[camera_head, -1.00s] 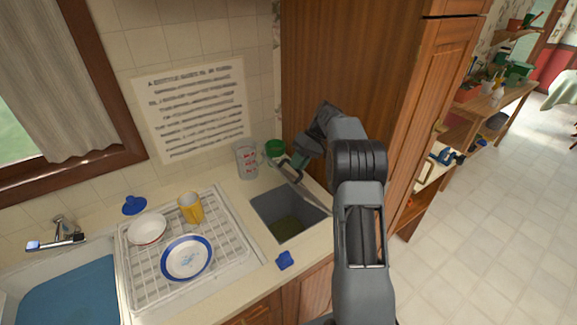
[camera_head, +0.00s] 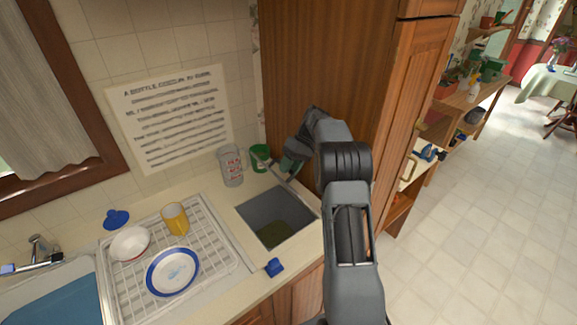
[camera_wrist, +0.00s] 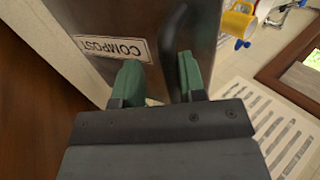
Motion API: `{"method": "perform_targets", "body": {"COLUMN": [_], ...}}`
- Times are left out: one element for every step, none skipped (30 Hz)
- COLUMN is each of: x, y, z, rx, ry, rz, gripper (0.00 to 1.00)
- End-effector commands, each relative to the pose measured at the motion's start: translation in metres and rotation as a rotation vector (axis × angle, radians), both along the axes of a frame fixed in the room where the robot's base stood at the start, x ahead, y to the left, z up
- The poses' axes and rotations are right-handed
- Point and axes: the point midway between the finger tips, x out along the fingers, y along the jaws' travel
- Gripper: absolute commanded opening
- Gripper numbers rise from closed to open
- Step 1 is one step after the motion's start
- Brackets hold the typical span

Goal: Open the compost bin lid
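The compost bin (camera_head: 262,205) is a square grey opening in the counter, with dark greenish matter at its bottom. Its metal lid (camera_head: 299,190) is raised and shows almost edge-on along the back right side of the opening. In the wrist view the lid (camera_wrist: 88,18) fills the upper middle, with a white COMPOST label (camera_wrist: 113,48) and a dark curved handle (camera_wrist: 172,42). My gripper (camera_wrist: 160,65) has its green fingers apart at the lid face. The handle lies beside the right finger; contact is unclear. In the head view my gripper (camera_head: 289,160) is partly hidden by my wrist.
A measuring cup (camera_head: 231,167) and a green cup (camera_head: 259,158) stand behind the bin. A tall wooden cabinet (camera_head: 330,70) rises close to the right of the lid. A dish rack (camera_head: 215,240) and a blue object (camera_head: 274,267) are on the counter. Open floor lies right.

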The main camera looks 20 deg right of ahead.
Motion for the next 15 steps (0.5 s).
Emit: {"method": "perform_targets", "body": {"x": [0.000,0.000,0.001,0.001,0.001,0.001,0.001,0.001,0.001,0.001,0.001,0.001,0.001,0.001,0.001], "y": [0.001,0.002,0.002,0.003,0.003,0.003,0.003,0.003,0.003,0.003,0.003,0.002,0.002,0.002,0.001], "z": [0.000,0.001,0.002,0.002,0.002,0.003,0.003,0.004,0.006,0.007,0.010,0.014,0.018,0.022,0.029], "rx": [0.001,0.001,0.001,0.002,0.002,0.002,0.002,0.002,0.001,0.001,0.001,0.001,0.001,0.000,-0.001], "ry": [0.000,-0.001,-0.001,-0.002,-0.002,-0.003,-0.003,-0.004,-0.004,-0.005,-0.005,-0.005,-0.007,-0.006,-0.006], "rz": [0.002,0.003,0.004,0.005,0.005,0.005,0.005,0.004,0.004,0.004,0.005,0.005,0.004,0.003,0.002], "gripper": [0.40,0.40,0.40,0.40,0.40,0.40,0.40,0.40,0.40,0.40,0.40,0.40,0.40,0.40,0.40]}}
